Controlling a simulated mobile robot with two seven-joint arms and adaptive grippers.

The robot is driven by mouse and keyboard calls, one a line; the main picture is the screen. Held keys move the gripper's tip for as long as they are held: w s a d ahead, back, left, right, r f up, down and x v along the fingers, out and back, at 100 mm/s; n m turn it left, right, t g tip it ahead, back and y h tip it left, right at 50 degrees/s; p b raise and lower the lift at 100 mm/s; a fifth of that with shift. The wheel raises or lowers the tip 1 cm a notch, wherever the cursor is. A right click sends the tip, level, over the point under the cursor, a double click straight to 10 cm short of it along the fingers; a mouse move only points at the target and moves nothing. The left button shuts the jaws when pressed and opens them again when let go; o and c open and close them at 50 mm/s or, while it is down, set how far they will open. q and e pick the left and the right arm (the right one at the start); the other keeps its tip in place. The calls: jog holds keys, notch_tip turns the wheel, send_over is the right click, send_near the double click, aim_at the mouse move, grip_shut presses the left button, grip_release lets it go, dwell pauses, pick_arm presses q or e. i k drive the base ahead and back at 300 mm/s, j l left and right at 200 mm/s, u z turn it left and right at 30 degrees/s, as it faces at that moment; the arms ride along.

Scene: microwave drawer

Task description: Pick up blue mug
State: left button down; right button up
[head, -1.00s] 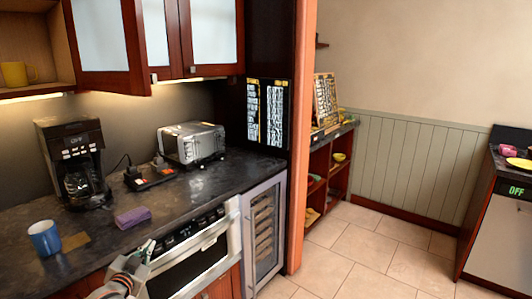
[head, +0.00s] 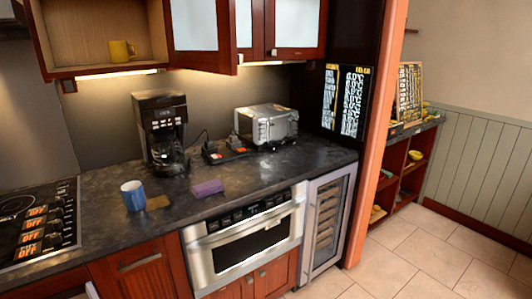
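The blue mug (head: 133,196) stands upright on the dark countertop (head: 95,215), left of the drawer microwave and near the counter's front edge. Its rim and light inside show, and nothing touches it. A small pale sliver of what looks like my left gripper (head: 91,290) shows at the bottom edge, below and in front of the mug and apart from it. Its fingers are too cut off to tell open from shut. My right gripper is out of view.
A purple sponge (head: 207,188) and a flat brown piece (head: 158,202) lie right of the mug. A coffee maker (head: 161,130) stands behind it. A cooktop (head: 40,222) is to the left. The drawer microwave (head: 245,235) is shut. An open cabinet door (head: 200,30) hangs above.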

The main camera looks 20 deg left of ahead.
aim_at(133, 195)
jog(key=u, duration=1.45)
